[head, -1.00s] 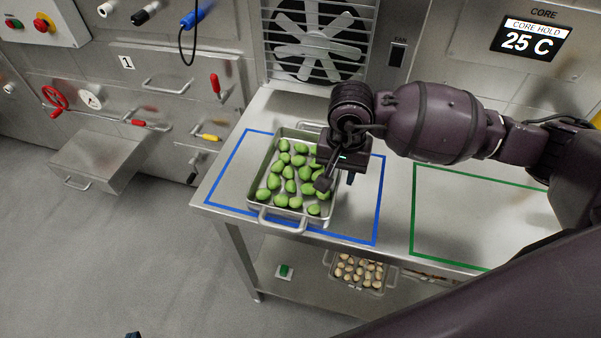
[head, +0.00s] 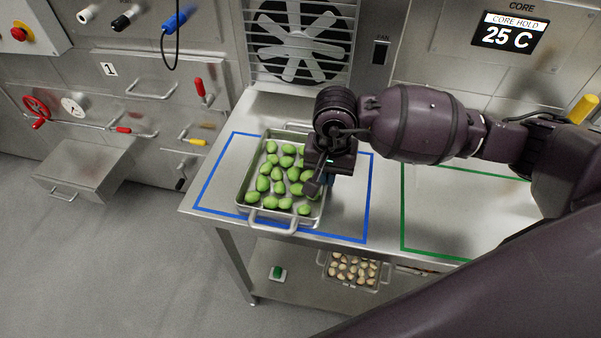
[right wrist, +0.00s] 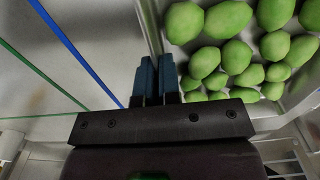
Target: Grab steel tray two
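A steel tray (head: 242,208) full of green filled pasta stands on the steel table inside a blue outline. Its near handle (head: 272,223) faces the table's front edge. My right gripper (head: 318,186) is at the tray's right side wall. In the right wrist view its blue fingers (right wrist: 157,62) are nearly together, with the tray's wall (right wrist: 152,30) running in between them, so it looks shut on that wall. A second steel tray (head: 347,284), with pale pasta, is on the lower shelf. I see no number on either tray. My left gripper is not in view.
A green outline (head: 403,215) to the right on the table is partly covered by my right arm; its visible part is bare. A fan grille (head: 300,40) is behind the tray. A wall cabinet (head: 90,165) sticks out at left. The grey floor at left is clear.

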